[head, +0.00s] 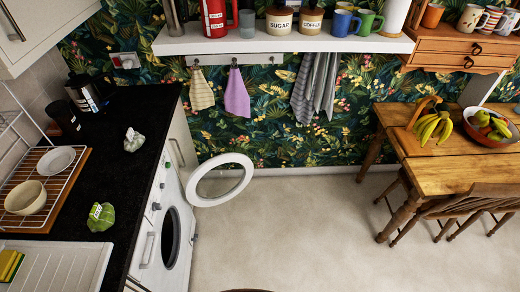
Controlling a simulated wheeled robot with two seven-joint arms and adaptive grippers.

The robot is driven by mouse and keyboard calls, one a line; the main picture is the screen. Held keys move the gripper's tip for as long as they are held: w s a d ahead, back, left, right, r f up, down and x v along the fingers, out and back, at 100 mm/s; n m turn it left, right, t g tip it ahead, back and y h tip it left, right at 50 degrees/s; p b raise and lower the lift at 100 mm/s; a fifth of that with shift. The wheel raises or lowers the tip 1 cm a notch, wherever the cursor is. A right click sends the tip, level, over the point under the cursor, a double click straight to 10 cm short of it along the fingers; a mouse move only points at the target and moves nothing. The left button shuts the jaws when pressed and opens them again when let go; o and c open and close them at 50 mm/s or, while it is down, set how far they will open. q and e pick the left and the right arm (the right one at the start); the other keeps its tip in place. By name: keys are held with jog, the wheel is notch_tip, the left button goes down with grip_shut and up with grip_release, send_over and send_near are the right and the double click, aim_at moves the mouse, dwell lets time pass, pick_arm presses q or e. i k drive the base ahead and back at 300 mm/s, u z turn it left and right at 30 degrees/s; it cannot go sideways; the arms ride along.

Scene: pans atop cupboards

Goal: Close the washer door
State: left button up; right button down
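The washer (152,240) is a white front-loading machine under the black counter at the left of the head view. Its round door (239,187) is a white ring with a clear centre. The door stands wide open, swung out from the washer's front over the floor, towards the patterned wall. The dark round drum opening (171,238) is uncovered. Neither of my grippers shows in the head view.
The black counter (112,165) holds a dish rack (47,190) and small items. A wooden table (450,172) with chairs (470,205) stands at the right. The pale floor (310,230) between is clear. A white shelf (285,42) runs along the wall.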

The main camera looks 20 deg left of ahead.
aim_at(190, 194)
jog(key=z, duration=0.05)
jog(key=i, duration=2.2)
jog(key=u, duration=2.4)
